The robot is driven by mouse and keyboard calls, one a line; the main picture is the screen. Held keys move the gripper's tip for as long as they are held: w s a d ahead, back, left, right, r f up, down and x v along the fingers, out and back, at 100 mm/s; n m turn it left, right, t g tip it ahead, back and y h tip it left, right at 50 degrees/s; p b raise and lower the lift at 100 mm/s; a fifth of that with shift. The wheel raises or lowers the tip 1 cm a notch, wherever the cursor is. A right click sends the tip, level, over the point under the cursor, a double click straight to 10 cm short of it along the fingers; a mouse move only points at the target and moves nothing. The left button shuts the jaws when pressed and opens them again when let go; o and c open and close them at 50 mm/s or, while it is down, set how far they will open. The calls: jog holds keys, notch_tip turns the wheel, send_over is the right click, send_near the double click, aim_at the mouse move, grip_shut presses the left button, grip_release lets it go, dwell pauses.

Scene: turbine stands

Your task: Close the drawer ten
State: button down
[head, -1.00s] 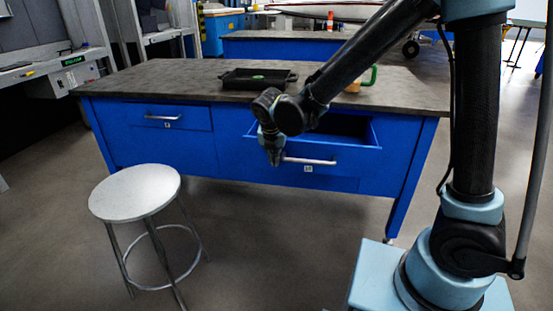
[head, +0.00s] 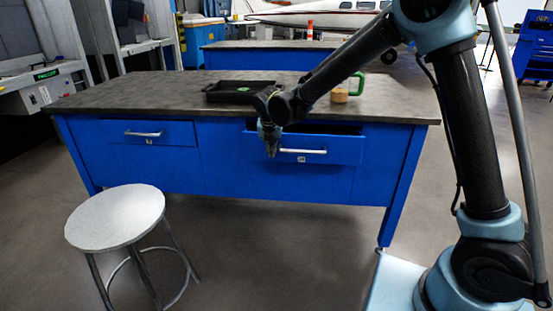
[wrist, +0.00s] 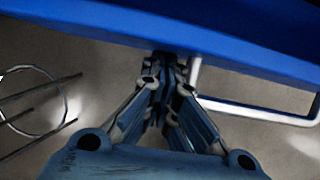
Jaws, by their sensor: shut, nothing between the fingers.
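The right drawer (head: 345,149) of the blue workbench stands partly open, with a dark gap above its front. It has a silver bar handle (head: 303,151) and a small label below it, too small to read. My gripper (head: 271,149) is at the left end of that handle, pointing down against or just in front of the drawer front. In the wrist view, my gripper (wrist: 165,75) is shut and empty, its tips at the blue drawer front (wrist: 245,45). The handle (wrist: 255,110) shows to its right, outside the fingers.
The left drawer (head: 168,134) is shut. A round metal stool (head: 115,217) stands in front at the left. The floor before the right drawer is clear.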

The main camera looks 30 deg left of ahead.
jog(key=w+a, duration=0.1)
jog(key=w, duration=0.2)
jog(key=w+a, duration=0.1)
jog(key=w, duration=0.2)
jog(key=w+a, duration=0.1)
jog(key=w, duration=0.2)
jog(key=shift+a, duration=0.35)
jog(key=shift+w+r, duration=0.1)
jog(key=shift+w, duration=0.05)
